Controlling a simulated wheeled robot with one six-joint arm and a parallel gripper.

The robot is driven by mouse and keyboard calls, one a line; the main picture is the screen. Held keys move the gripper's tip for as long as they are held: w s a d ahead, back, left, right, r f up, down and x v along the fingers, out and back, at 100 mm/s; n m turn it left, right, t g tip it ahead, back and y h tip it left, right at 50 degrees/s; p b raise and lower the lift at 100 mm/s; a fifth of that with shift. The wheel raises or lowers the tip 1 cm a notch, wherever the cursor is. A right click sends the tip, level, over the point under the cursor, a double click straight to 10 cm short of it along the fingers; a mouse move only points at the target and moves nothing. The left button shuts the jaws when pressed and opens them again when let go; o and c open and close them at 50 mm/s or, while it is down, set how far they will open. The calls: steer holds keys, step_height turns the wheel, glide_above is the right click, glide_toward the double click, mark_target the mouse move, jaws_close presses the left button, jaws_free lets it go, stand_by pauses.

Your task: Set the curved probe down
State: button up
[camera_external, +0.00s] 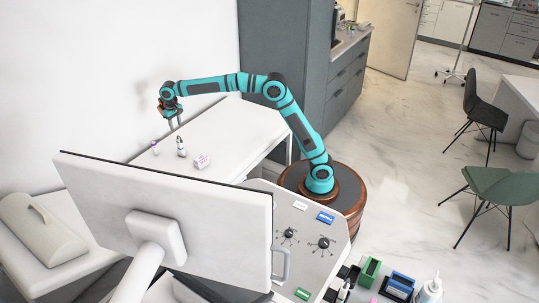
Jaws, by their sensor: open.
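My gripper (174,123) hangs at the end of the teal arm, over the far part of the white table (228,128). Its jaws are open and point down. I cannot make out the curved probe for sure at this size. A small dark and white item (181,147) stands on the table below and slightly right of my gripper. A smaller pale purple item (155,147) is at the table's left edge. I cannot tell whether either is the probe.
A pink and white box (202,161) sits on the table. A large monitor (165,215) blocks the near view. A console (312,225) with labels stands at its right. A grey cabinet (287,50) stands behind the arm. The table's right part is clear.

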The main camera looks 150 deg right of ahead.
steer(key=shift+r, duration=0.7)
steer(key=shift+w+a+r, duration=0.15)
steer(key=shift+a, duration=0.05)
steer(key=w+a+r+n+t+h, duration=0.1)
steer(key=w+a+r+n, duration=0.2)
steer(key=a, duration=0.6)
steer(key=w+a+r+n+t+h, duration=0.1)
steer(key=w+a+r+t, duration=0.1)
steer(key=w+a+r, duration=0.5)
steer(key=a+r+n+t+h, duration=0.1)
steer(key=a+r+n+h, duration=0.15)
steer(key=a, duration=0.95)
steer(key=s+a+r+n+t, duration=0.1)
steer(key=a+r+n+t, duration=0.15)
steer(key=a, duration=0.75)
steer(key=s+a+r+n+t, duration=0.1)
steer(key=s+a+r+t, duration=0.15)
steer(key=a, duration=0.75)
steer(key=s+a+n+t+y, duration=0.2)
steer(key=s+a+n+t, duration=0.2)
steer(key=s+a, duration=0.5)
steer(key=s+a+n+t+y, duration=0.2)
steer(key=s+a+n+t, duration=0.2)
steer(key=s+a, duration=0.5)
steer(key=a, duration=0.5)
steer(key=shift+a, duration=0.3)
